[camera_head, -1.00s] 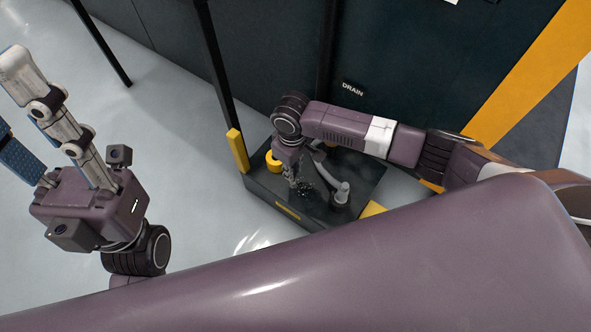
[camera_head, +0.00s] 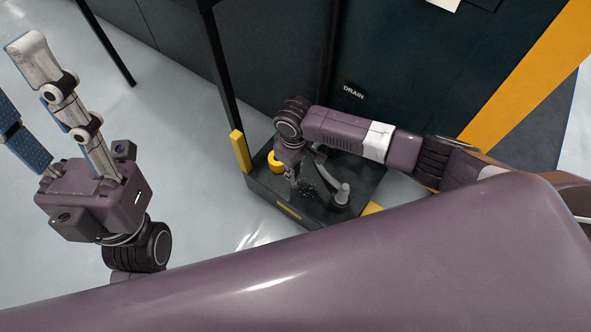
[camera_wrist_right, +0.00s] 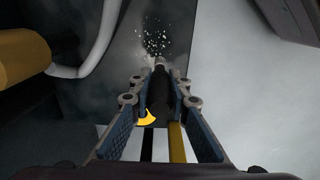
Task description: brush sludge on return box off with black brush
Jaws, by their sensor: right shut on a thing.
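The return box (camera_head: 262,192) is a low dark box with yellow marks, standing on the floor below the DRAIN sign. A patch of dark sludge with pale specks (camera_head: 309,188) lies on its top; the sludge also shows in the right wrist view (camera_wrist_right: 155,36). My right gripper (camera_head: 293,181) points down over the box, left of the patch. In the right wrist view it is shut on the black brush (camera_wrist_right: 159,96), whose far end lies close to the specks; whether it touches them I cannot tell. My left gripper (camera_head: 18,92) is raised at the left, fingers apart and empty.
A yellow round part (camera_head: 274,160) and a grey bent pipe (camera_head: 341,193) stand on the box. A yellow post (camera_head: 239,150) is at its back left corner. A dark wall with the DRAIN sign (camera_head: 354,92) rises behind. The pale floor at left is open.

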